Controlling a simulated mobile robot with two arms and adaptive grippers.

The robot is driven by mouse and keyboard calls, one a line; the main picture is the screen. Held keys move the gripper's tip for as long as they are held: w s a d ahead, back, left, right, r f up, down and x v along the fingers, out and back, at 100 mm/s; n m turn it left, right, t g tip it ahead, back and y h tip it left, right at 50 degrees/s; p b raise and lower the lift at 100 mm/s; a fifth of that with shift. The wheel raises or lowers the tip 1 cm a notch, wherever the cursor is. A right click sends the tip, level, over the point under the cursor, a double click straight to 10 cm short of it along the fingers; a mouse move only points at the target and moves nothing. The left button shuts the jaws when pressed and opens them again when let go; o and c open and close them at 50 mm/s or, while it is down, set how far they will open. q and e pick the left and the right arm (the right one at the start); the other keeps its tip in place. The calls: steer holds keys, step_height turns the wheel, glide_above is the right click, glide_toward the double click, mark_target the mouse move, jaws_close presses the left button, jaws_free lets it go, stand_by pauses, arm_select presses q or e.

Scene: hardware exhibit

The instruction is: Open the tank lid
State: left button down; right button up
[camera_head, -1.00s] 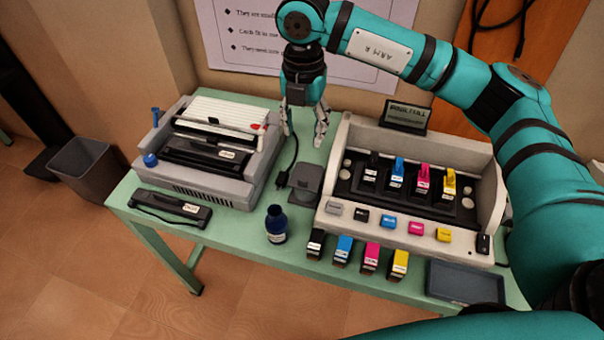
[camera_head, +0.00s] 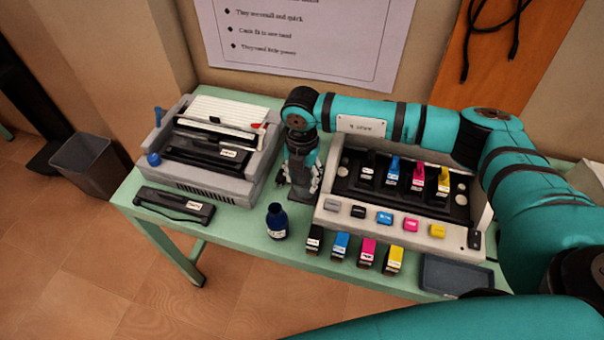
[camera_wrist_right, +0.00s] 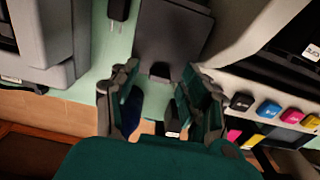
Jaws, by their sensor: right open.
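A small dark grey box with a flat top, which looks like the tank with its lid, stands on the green table between the two machines. In the head view my right gripper (camera_head: 304,183) hides most of it. In the right wrist view the dark grey tank (camera_wrist_right: 170,38) lies just beyond my open right gripper (camera_wrist_right: 164,104), its near edge between the fingertips. The lid appears down; I cannot tell if a finger touches it. A dark blue bottle (camera_head: 276,222) stands just in front of the tank. My left gripper is not in view.
A grey printer (camera_head: 207,185) stands left of the tank, and a white cartridge machine (camera_head: 400,222) close on its right. Several ink cartridges (camera_head: 368,252) and a dark tray (camera_head: 455,276) line the front edge. A black plug (camera_wrist_right: 119,9) lies beside the tank.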

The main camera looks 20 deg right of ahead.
jaws_close()
stand_by(0.3)
